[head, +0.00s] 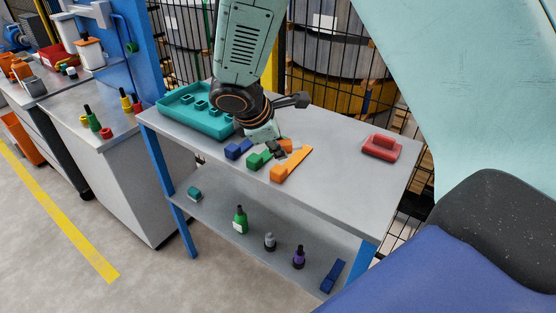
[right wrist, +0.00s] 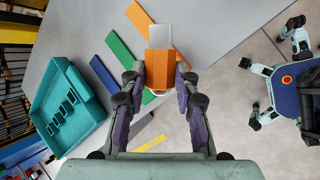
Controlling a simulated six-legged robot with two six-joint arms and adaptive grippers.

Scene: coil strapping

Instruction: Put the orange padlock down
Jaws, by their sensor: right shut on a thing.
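The orange padlock (right wrist: 160,64), with its grey shackle (right wrist: 158,37), is between the fingers of my right gripper (right wrist: 157,84) in the right wrist view. That gripper is shut on the padlock's body. In the head view the right gripper (head: 266,134) is low over the grey workbench (head: 335,185), and the padlock (head: 286,145) shows partly behind it. Whether the padlock touches the bench cannot be told. Blue (head: 238,149), green (head: 259,159) and orange (head: 291,164) pieces lie beside it on the bench. My left gripper is not in view.
A teal tray (head: 170,104) stands on the bench's left end, and a red block (head: 381,147) lies towards its right end. The lower shelf (head: 222,238) holds bottles and small blocks. A wire fence (head: 345,95) stands behind.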

